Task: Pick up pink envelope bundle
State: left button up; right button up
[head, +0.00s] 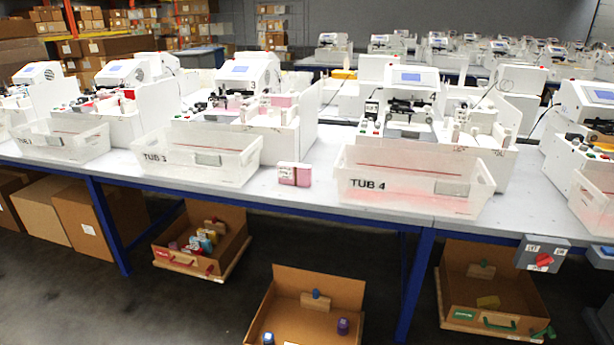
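A small pink bundle (287,174) stands on the white table between the tub marked TUB 3 (190,161) and the tub marked TUB 4 (400,187). It looks like two pink blocks side by side with pale tops, near the table's front edge. I cannot tell whether they are one bundle or two. Another pink stack (283,101) shows in the machine behind TUB 3. Neither of my grippers is in view.
White plotter machines (410,100) line the table (325,160) behind the tubs. Below and in front, open cardboard boxes (200,240) on the floor hold small coloured items. Another open box (300,318) is at the bottom centre.

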aim_at(297, 175)
jog(key=i+j+z, duration=0.15)
jog(key=z, duration=0.35)
jog(key=i+j+z, duration=0.1)
jog(key=j+z, duration=0.15)
jog(key=z, duration=0.25)
jog(key=j+z, duration=0.25)
jog(key=z, duration=0.2)
